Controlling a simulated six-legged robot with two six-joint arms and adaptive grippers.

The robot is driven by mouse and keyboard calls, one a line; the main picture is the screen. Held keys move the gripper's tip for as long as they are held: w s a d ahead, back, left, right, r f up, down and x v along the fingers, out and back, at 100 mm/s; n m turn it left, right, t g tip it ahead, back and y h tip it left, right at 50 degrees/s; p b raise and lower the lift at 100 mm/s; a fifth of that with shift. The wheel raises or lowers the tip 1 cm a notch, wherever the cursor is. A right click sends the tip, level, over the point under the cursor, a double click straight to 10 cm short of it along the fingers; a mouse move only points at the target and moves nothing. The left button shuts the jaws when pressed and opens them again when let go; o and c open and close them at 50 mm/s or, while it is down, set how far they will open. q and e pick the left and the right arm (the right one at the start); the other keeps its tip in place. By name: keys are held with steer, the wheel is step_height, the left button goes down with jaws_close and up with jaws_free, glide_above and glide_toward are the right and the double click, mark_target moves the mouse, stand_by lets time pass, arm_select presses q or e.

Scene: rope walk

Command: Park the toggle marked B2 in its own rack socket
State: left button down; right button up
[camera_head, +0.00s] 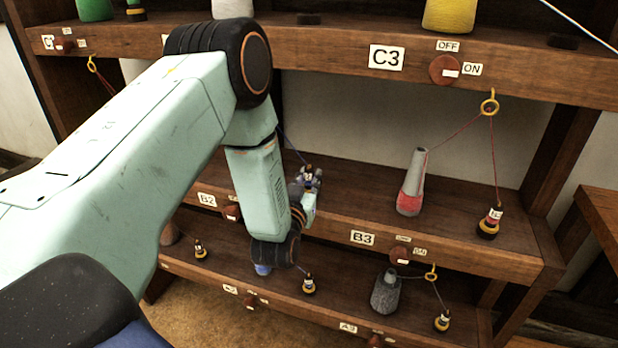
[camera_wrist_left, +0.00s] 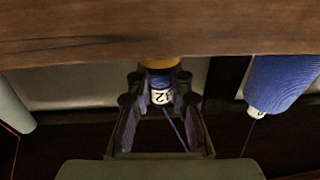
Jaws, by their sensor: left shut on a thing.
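The toggle marked B2 (camera_wrist_left: 161,97) has a white label, blue winding and a yellow end; it shows upside down in the left wrist view. My left gripper (camera_wrist_left: 160,108) is shut on it, one finger on each side. In the head view the toggle (camera_head: 308,174) stands in my left gripper (camera_head: 306,188) above the middle shelf, right of the B2 plate (camera_head: 207,199). A blue thread runs from it. Its yellow end meets the wooden board in the wrist view; I cannot tell whether it sits in a socket. My right gripper is out of view.
The blue cone (camera_wrist_left: 282,82) is beside the gripper in the wrist view. A red-grey cone (camera_head: 411,185) and another toggle (camera_head: 490,222) stand further right on the middle shelf. The C3 shelf board (camera_head: 330,62) is above; toggles and a grey cone (camera_head: 386,292) stand below.

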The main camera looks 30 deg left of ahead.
mark_target(308, 181)
arm_select(q)
steer(key=shift+f, duration=0.1)
steer(key=c, duration=1.5)
jaws_free()
steer(key=shift+p+v, duration=0.7)
steer(key=shift+v, duration=4.8)
steer(key=s+d+f+m+g+h, duration=0.1)
steer(key=s+d+f+g+h, duration=0.15)
steer(key=s+f+g, duration=0.45)
steer(key=s+d+f+g+h, duration=0.2)
steer(key=s+d+f+g, duration=0.15)
steer(key=f, duration=0.55)
steer(key=s+d+f+g, duration=0.1)
steer(key=s+g, duration=0.1)
steer(key=s, duration=0.4)
steer(key=s+d+f+m+g, duration=0.1)
steer(key=s+f+g, duration=0.1)
steer(key=s, duration=0.4)
steer(key=s+d+f+m+g+h, duration=0.1)
steer(key=s+d+g, duration=0.1)
steer(key=s, duration=0.5)
steer(key=shift+s+f+g, duration=0.1)
steer(key=shift+f+g, duration=0.1)
steer(key=shift+g, duration=0.15)
